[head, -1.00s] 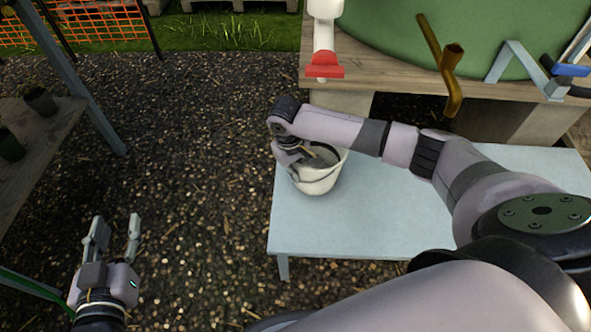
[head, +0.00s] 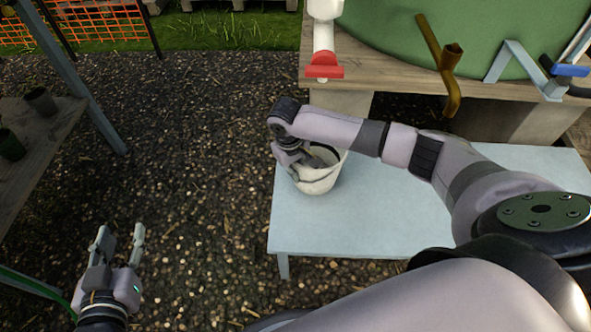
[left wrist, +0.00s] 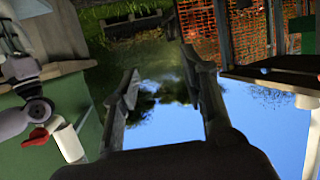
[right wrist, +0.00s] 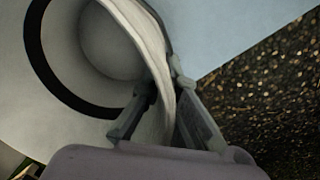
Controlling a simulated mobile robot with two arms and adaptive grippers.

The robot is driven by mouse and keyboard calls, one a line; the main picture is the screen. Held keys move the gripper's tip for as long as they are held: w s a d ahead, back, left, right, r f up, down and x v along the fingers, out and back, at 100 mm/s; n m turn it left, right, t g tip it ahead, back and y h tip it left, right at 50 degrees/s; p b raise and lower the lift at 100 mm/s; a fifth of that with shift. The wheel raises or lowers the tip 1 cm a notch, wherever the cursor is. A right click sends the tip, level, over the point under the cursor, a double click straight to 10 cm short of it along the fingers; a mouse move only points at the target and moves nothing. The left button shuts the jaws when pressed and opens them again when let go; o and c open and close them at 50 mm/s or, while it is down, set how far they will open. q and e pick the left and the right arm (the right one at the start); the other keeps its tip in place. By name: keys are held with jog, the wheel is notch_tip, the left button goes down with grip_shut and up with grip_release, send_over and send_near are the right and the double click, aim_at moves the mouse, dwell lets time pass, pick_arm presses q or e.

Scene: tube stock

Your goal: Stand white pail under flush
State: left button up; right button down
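The white pail (head: 318,182) stands on the light blue table near its left end. My right gripper (head: 299,162) is at the pail's left rim; in the right wrist view its fingers (right wrist: 160,112) sit on either side of the pail wall (right wrist: 112,45), shut on it. A dark band runs inside the pail. The white pipe with a red end (head: 324,70), which may be the flush, hangs beyond the pail at the big green tank. My left gripper (head: 120,245) is open and empty over the gravel; its spread fingers also show in the left wrist view (left wrist: 165,95).
The light blue table (head: 400,215) is bare to the right of the pail, under my right arm. A brown pipe (head: 448,70) and a blue-handled valve (head: 570,70) are at the green tank (head: 440,30). A bench with dark pots (head: 40,102) stands at left.

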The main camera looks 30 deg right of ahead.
pick_arm(q)
jog(key=shift+s+a+f, duration=0.1)
jog(key=shift+s+f, duration=0.15)
jog(key=shift+f, duration=0.1)
jog(key=shift+s+a+f+g, duration=0.15)
jog(key=shift+s+f+g, duration=0.05)
jog(key=shift+f+g, duration=0.2)
pick_arm(e)
jog(key=shift+f, duration=0.1)
jog(key=c, duration=2.3)
grip_release()
jog(key=o, duration=0.6)
pick_arm(q)
jog(key=shift+r, duration=0.1)
pick_arm(e)
jog(key=r, duration=0.4)
jog(key=a+r, duration=0.1)
jog(key=r, duration=0.7)
jog(key=shift+a, duration=0.25)
